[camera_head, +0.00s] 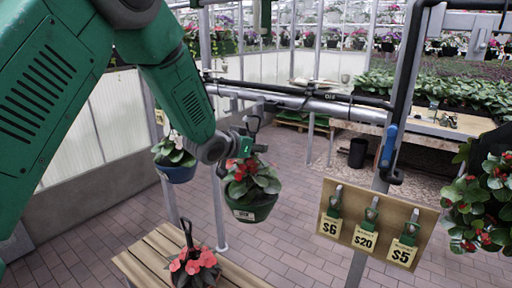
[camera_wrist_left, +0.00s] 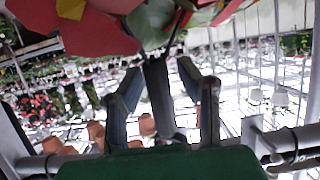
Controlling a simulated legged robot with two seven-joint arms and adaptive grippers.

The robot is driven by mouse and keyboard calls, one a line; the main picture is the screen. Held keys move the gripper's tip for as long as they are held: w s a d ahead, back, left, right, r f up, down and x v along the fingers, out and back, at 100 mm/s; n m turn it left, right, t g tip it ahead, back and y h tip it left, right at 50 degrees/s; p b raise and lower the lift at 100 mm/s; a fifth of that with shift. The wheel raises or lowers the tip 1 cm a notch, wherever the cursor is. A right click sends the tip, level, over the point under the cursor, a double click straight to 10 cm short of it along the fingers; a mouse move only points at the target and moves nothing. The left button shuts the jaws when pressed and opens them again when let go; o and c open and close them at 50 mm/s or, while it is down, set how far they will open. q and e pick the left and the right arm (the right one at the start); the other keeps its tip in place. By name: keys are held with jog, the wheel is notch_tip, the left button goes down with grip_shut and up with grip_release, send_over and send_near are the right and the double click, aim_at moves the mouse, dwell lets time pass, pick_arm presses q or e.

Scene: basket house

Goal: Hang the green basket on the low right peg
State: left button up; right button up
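The green basket (camera_head: 252,212) is a dark green pot with red flowers, broad leaves and a small label. It hangs upright in mid-air below the rail in the head view. My left gripper (camera_head: 246,147) is at its dark hanger, above the leaves. In the left wrist view the two fingers (camera_wrist_left: 162,85) close in from both sides on the dark hanger strap (camera_wrist_left: 158,100), with red petals and leaves above it. The hanger's hook top (camera_head: 254,122) shows close to the rail; whether it touches the rail is unclear. My right gripper is not in view.
A grey rail (camera_head: 310,103) crosses behind the basket to a post. A blue pot (camera_head: 177,170) hangs left; a red-flowered basket (camera_head: 196,266) stands on a wooden bench (camera_head: 158,250). A price board (camera_head: 372,226) and a large plant (camera_head: 485,200) are right. Brick floor is open.

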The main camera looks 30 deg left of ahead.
pick_arm(q)
jog(key=d+v, duration=0.1)
jog(key=v, duration=1.1)
jog(key=s+d+f+g+b, duration=0.1)
jog(key=s+f+g+b, duration=0.2)
jog(key=f, duration=0.8)
jog(key=s+d+f+g+b, duration=0.1)
jog(key=s+d+f+b, duration=0.3)
jog(key=f, duration=0.8)
jog(key=s+a+f+g+b, duration=0.1)
jog(key=s+f+g+b, duration=0.3)
jog(key=f, duration=0.7)
jog(key=s+d+f+g+b, duration=0.2)
jog(key=s+f+b, duration=0.1)
jog(key=s+f, duration=0.7)
jog(key=s+d+f+g+y+b, duration=0.1)
jog(key=s+d+f+g+b, duration=0.1)
jog(key=s+f, duration=0.9)
jog(key=shift+s+f+g+b, duration=0.25)
jog(key=shift+s+g+b, duration=0.25)
jog(key=shift+s, duration=0.75)
jog(key=shift+w, duration=0.15)
